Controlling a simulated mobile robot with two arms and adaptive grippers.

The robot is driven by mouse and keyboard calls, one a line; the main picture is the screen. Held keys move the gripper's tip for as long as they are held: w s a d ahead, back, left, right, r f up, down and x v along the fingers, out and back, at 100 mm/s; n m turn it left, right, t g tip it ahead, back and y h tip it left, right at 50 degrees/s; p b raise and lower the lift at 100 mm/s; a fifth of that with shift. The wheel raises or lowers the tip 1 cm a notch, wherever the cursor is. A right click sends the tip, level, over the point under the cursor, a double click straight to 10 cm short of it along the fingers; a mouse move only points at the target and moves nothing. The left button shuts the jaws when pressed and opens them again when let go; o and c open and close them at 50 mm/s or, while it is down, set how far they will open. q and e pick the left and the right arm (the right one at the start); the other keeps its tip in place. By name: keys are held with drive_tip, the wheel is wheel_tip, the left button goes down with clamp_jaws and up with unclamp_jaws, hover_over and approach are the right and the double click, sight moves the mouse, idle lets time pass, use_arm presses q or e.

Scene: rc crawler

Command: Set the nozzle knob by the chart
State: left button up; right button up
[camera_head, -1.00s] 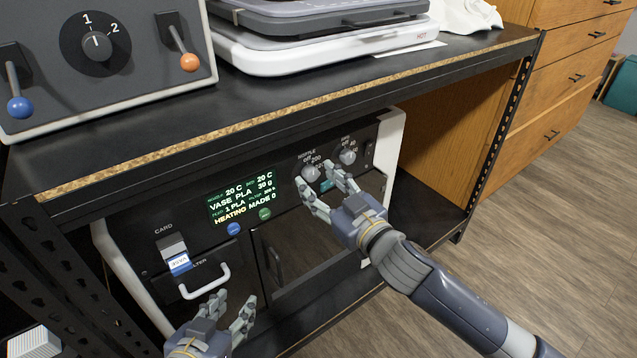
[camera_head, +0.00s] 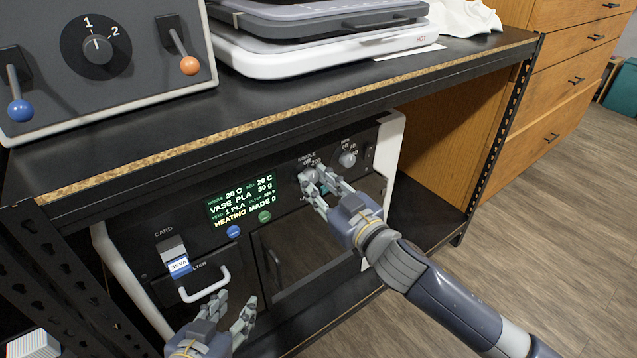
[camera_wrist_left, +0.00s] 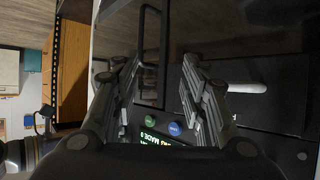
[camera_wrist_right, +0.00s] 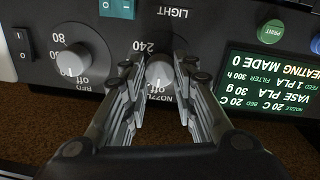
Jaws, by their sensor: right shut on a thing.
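The nozzle knob (camera_head: 308,175) is a light round dial on the machine's dark front panel (camera_head: 330,215). It also shows in the right wrist view (camera_wrist_right: 159,72), upside down, with "240" and "off" printed beside it. My right gripper (camera_head: 318,182) is shut on the knob, one finger on either side; it also shows in the right wrist view (camera_wrist_right: 160,72). The fingers partly hide the dial's scale. The display (camera_head: 242,200) reads nozzle 20 C, bed 20 C, "VASE PLA 30 g", "HEATING". I cannot see a chart. My left gripper (camera_head: 236,306) is open and empty before the lower panel.
The bed knob (camera_head: 347,159) is close beside, its pointer toward off (camera_wrist_right: 74,66). A teal light switch (camera_wrist_right: 118,8) and a power switch (camera_wrist_right: 23,45) are near. The shelf edge (camera_head: 300,108) overhangs the machine. A filter handle (camera_head: 206,285) and a card slot (camera_head: 172,250) are at left.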

drive_tip(key=shift+r+m+p, duration=0.15)
drive_tip(key=shift+m+p, duration=0.65)
drive_tip(key=shift+p, duration=0.2)
drive_tip(key=shift+m+p, duration=0.6)
drive_tip(key=shift+p, duration=0.2)
use_arm(q)
drive_tip(key=s+a+f+g+y+p, duration=0.1)
drive_tip(key=s+a+f+g, duration=0.2)
drive_tip(key=s, duration=0.4)
drive_tip(key=s+a+f+g+y+p, duration=0.1)
drive_tip(key=s+a+f+g, duration=0.1)
drive_tip(key=s+g, duration=0.4)
use_arm(e)
drive_tip(key=shift+m, duration=0.7)
drive_tip(key=shift+r+m+p, duration=0.1)
drive_tip(key=shift+m+p, duration=0.8)
drive_tip(key=shift+p, duration=0.15)
drive_tip(key=m+p, duration=0.2)
drive_tip(key=shift+p, duration=0.35)
use_arm(q)
wheel_tip(320, 180, down, 21)
drive_tip(key=s, duration=0.2)
drive_tip(key=shift+s+d, duration=0.15)
drive_tip(key=shift+s, duration=0.1)
use_arm(e)
drive_tip(key=shift+m, duration=0.4)
use_arm(q)
drive_tip(key=shift+r, duration=0.1)
use_arm(e)
drive_tip(key=shift+w, duration=0.1)
